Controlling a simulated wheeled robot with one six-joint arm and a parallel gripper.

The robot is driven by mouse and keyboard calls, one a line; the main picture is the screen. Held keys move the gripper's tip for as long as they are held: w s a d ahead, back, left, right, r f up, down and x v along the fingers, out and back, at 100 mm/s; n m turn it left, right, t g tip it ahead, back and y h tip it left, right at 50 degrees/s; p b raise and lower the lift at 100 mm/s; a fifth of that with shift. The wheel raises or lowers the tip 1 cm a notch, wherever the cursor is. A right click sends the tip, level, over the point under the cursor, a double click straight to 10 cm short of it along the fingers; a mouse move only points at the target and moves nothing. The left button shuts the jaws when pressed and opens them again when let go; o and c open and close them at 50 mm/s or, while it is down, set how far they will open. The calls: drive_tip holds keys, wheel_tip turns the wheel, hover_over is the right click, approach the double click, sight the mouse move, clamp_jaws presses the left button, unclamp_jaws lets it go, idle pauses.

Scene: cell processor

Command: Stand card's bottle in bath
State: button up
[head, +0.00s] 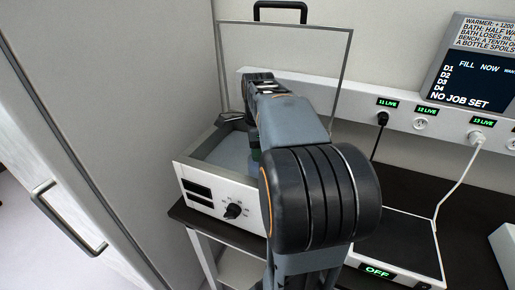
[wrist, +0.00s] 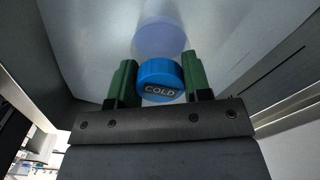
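The bath (head: 250,216) is a white box with a dial and dark displays on its front, and its lid (head: 300,45) stands raised behind it. My gripper (wrist: 160,82) reaches down into the open bath. Its green fingers stand on either side of a bottle's blue cap (wrist: 160,80) marked COLD and appear shut on it. In the head view my arm hides most of the gripper and the bottle; only a bit of green shows inside the bath. The bottle's body is hidden, so I cannot tell whether its base touches the bath floor.
A grey cabinet door (head: 110,110) with a handle stands close on the left. A socket rail (head: 400,112) with plugs and cables runs behind. A device marked OFF (head: 400,245) sits on the dark bench to the right. A screen (head: 470,80) reads NO JOB SET.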

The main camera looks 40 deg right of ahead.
drive_tip(key=o, duration=0.4)
drive_tip(key=shift+o, duration=0.2)
drive_tip(key=shift+r, duration=0.15)
wheel_tip(320, 180, up, 12)
drive_tip(key=p, duration=0.1)
drive_tip(key=shift+p, duration=0.3)
drive_tip(key=shift+r, duration=0.1)
idle(0.4)
